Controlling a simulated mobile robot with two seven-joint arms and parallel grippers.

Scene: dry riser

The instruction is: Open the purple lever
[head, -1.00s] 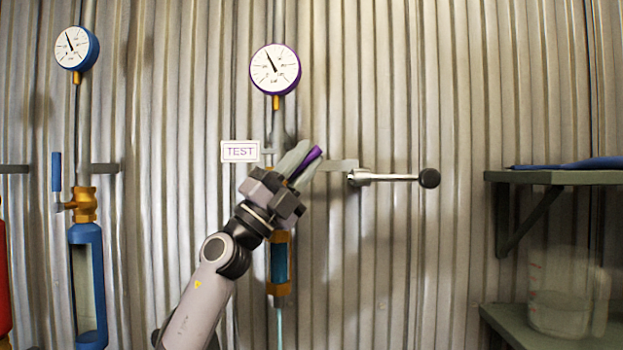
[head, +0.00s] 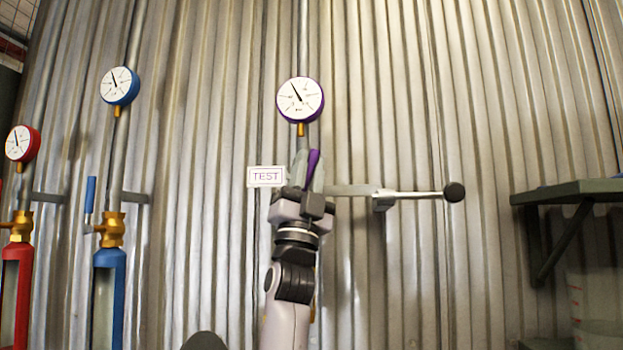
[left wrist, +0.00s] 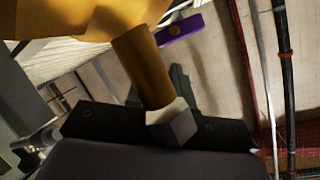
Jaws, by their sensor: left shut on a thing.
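The purple lever (head: 313,164) shows between the pale fingers of my left gripper (head: 309,169) in the head view. It stands nearly upright, just right of the TEST sign (head: 266,177). The gripper is shut on it. My gripper and arm hide the valve below the lever. The purple-rimmed gauge (head: 300,100) is above. My right gripper is out of view.
A horizontal metal bar with a black knob (head: 454,192) sticks out to the right of the gripper. A blue valve assembly (head: 110,255) and a red one (head: 18,275) stand to the left. A green shelf (head: 575,191) is on the right. The corrugated wall is close behind.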

